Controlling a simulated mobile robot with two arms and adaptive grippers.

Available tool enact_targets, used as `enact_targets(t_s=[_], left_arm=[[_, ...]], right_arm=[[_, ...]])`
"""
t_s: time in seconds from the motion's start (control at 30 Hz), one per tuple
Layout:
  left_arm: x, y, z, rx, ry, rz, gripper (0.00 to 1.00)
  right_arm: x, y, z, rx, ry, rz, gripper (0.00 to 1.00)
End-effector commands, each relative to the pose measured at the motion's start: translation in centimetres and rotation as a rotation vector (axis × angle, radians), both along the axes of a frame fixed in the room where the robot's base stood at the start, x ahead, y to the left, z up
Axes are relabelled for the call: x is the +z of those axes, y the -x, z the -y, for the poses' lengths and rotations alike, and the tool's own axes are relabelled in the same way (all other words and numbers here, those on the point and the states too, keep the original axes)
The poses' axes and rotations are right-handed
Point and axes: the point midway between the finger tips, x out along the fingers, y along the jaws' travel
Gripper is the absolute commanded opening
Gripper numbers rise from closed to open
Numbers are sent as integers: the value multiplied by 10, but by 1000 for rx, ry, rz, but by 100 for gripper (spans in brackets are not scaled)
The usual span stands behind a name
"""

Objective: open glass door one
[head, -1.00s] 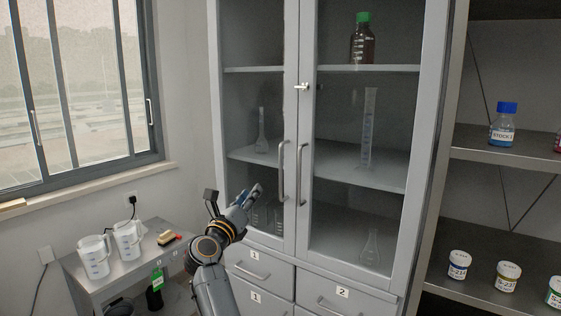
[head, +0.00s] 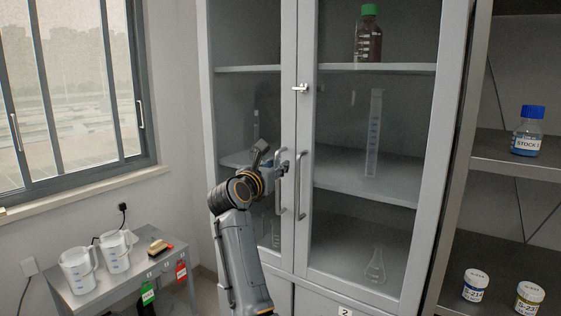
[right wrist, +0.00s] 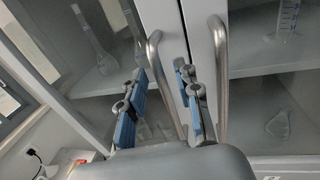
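The cabinet has two grey-framed glass doors, both shut. The left glass door (head: 247,100) has a vertical metal bar handle (head: 278,200), and the right glass door (head: 345,230) has its own bar handle (head: 299,185) close beside it. My right gripper (head: 280,167) is at the left door's handle. In the right wrist view my right gripper (right wrist: 160,100) is open, with its blue-padded fingers on either side of the left handle (right wrist: 164,75). Both fingers look apart from the bar. The right handle (right wrist: 221,85) is outside the fingers. My left gripper is not in view.
A small latch (head: 300,88) sits at the door seam. Glassware and a brown bottle (head: 368,40) stand inside the cabinet. A side table (head: 100,296) with two beakers stands at left. An open shelf (head: 480,165) with bottles is at right.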

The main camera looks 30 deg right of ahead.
Motion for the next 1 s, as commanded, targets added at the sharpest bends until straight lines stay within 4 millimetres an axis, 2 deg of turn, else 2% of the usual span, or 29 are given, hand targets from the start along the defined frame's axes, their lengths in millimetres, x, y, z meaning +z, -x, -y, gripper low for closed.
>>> enact_targets(t_s=[0.47,0.63,1.0], left_arm=[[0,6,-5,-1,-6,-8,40],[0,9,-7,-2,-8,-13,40],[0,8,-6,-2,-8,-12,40]], right_arm=[[-1,-1,5,3,1,-1,32],[0,-1,5,3,1,-1,0],[-1,-1,5,-1,1,-1,0]])
